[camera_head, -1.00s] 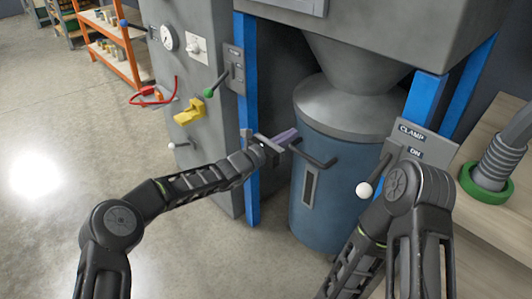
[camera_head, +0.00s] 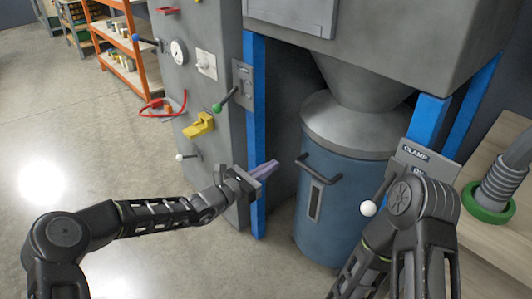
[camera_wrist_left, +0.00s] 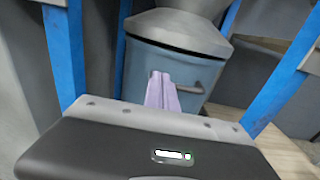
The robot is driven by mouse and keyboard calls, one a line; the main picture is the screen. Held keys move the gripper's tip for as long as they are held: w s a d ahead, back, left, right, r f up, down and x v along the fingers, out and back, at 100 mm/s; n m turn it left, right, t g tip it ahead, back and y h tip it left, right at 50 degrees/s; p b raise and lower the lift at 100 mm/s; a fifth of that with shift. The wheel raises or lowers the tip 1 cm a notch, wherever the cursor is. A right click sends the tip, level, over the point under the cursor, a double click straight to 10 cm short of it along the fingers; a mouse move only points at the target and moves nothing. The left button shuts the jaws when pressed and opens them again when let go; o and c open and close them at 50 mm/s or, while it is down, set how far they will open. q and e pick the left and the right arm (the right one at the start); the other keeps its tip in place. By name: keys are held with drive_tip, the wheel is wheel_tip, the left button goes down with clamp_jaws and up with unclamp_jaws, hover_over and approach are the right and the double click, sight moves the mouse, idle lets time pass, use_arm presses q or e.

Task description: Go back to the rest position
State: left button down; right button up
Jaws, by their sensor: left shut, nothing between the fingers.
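My left gripper (camera_head: 264,169) is shut and empty, with its pale purple fingers together, in front of the blue post on the left of the machine. The left arm reaches in from the left edge below it. In the left wrist view the shut fingers (camera_wrist_left: 162,92) appear in front of the blue drum (camera_wrist_left: 185,72). In the head view the blue drum (camera_head: 340,225) stands to the right of the gripper, with a gap between them. My right arm shows at the lower right, but its gripper is out of view.
A grey cabinet holds a green-knobbed lever (camera_head: 219,106), a yellow device (camera_head: 199,126), a red cable (camera_head: 160,105) and a white-knobbed lever (camera_head: 181,157). A CLAMP panel (camera_head: 416,160) with a white-knobbed lever (camera_head: 368,208) is at right. An orange shelf (camera_head: 128,62) stands far left. Open floor lies at left.

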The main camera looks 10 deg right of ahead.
use_arm(q)
drive_tip(key=s+a+f+m+g+y, duration=0.1)
drive_tip(key=s+f+m+g+y, duration=0.3)
drive_tip(key=s+f, duration=0.6)
drive_tip(key=s+f+m+g+y, duration=0.1)
drive_tip(key=s+f+m+g, duration=0.45)
drive_tip(key=f, duration=0.55)
drive_tip(key=s+a+f+m+y, duration=0.2)
drive_tip(key=s+a+f+m, duration=0.25)
drive_tip(key=s, duration=0.25)
drive_tip(key=s+a+f+m+y, duration=0.2)
drive_tip(key=s+a+f+m, duration=0.25)
drive_tip(key=s, duration=0.25)
drive_tip(key=s+a+f+m+y, duration=0.1)
drive_tip(key=s+a+m, duration=0.5)
drive_tip(key=s, duration=0.6)
wheel_tip(320, 180, up, 23)
drive_tip(key=n+p, duration=0.1)
drive_tip(key=p, duration=2.2)
drive_tip(key=shift+a, duration=0.15)
